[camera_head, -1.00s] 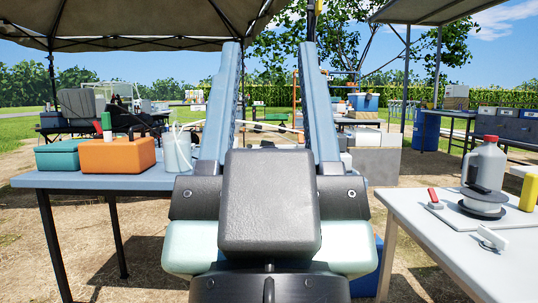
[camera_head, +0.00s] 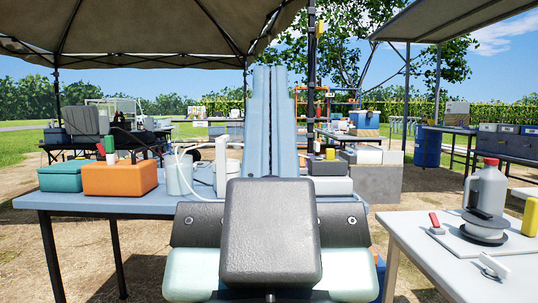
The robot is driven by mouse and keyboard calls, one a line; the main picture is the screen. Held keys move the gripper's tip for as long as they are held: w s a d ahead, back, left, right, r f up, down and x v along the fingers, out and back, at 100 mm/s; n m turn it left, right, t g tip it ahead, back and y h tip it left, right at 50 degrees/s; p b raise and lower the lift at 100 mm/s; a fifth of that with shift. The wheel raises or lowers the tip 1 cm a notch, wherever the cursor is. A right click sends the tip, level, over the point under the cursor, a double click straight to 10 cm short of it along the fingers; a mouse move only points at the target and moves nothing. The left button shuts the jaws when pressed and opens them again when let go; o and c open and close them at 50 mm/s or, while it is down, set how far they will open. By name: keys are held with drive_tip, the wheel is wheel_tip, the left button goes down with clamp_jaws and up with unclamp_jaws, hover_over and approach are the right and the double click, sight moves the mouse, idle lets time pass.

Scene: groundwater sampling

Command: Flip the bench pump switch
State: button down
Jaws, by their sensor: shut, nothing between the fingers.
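My gripper (camera_head: 272,70) shows in the middle of the head view, pointing away from me. Its two long blue fingers are shut against each other with nothing between them. The fingers reach over the blue-topped table (camera_head: 120,204) and hide part of it. I cannot surely pick out the bench pump switch. A small red-handled lever piece (camera_head: 435,222) and a small white lever-like piece (camera_head: 494,266) are on the pale table (camera_head: 420,243) at right, apart from my gripper. A grey device with a white upright part (camera_head: 222,160) stands on the blue-topped table, left of the fingers.
An orange box (camera_head: 120,179), a teal box (camera_head: 63,178) and a translucent bottle (camera_head: 178,174) stand on the blue-topped table. A dark-topped box (camera_head: 328,168) is right of the fingers. A grey jug (camera_head: 486,185), a reel (camera_head: 484,229) and a yellow cylinder (camera_head: 530,218) stand at right.

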wheel_tip(320, 180, up, 50)
drive_tip(key=p, duration=4.8)
drive_tip(key=shift+p, duration=0.3)
drive_tip(key=shift+r, duration=0.1)
